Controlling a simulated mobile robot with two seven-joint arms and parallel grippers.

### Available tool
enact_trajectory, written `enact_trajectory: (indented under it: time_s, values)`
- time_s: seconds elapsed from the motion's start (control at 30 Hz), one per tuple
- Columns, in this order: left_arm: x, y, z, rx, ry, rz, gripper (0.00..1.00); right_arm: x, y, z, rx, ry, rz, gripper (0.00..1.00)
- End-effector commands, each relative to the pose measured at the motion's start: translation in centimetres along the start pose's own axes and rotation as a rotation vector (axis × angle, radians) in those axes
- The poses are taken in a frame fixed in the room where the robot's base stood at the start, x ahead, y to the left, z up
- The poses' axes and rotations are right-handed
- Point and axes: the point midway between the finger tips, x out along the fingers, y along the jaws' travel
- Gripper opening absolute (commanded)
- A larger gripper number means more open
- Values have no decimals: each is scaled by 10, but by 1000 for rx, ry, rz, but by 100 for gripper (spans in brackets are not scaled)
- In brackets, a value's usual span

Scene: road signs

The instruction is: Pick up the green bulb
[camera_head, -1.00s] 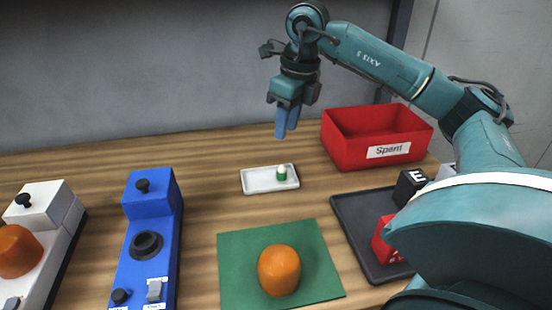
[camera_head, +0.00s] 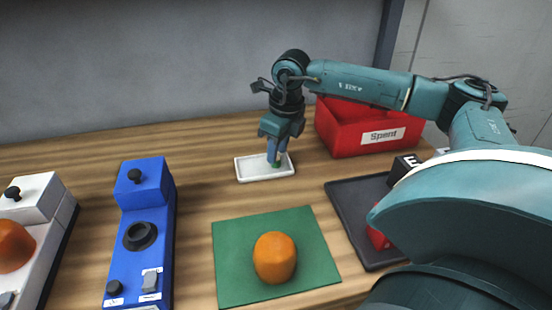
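The green bulb (camera_head: 276,164) is on the small white tray (camera_head: 250,178) in the middle of the table. Only a little of its green part shows at the fingertips; the rest is hidden behind them. My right gripper (camera_head: 276,156) points down over the tray, its blue fingers at the bulb. I cannot tell whether the fingers are closed on the bulb or just around it. My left gripper is not in view.
A red bin labelled "Spent" (camera_head: 345,140) stands right of the tray. A dark tray (camera_head: 350,215) with blocks lies at right. An orange dome (camera_head: 274,258) sits on a green mat (camera_head: 235,270). A blue box (camera_head: 150,200) and a white box (camera_head: 40,195) stand at left.

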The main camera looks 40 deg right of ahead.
Motion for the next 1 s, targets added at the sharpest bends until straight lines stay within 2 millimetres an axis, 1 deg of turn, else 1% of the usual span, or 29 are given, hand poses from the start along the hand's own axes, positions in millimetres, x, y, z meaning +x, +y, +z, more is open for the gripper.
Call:
enact_trajectory:
  time_s: [0.03, 0.13, 0.37, 0.7, 0.77, 1.0]
  values:
    - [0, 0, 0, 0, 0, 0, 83, 6, 1, 0, -1, 1, 1, 32]
    - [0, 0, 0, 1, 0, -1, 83, 14, 1, 0, 0, 0, 2, 32]
    - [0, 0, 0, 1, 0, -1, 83, 15, 0, 0, 0, -1, 1, 32]
    - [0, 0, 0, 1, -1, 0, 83, 14, 0, 0, 0, -1, 1, 4]
    - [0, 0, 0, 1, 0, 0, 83, 14, 0, 0, 0, -1, 1, 0]
    - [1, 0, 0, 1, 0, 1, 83, 13, 0, 1, 0, -2, 1, 0]
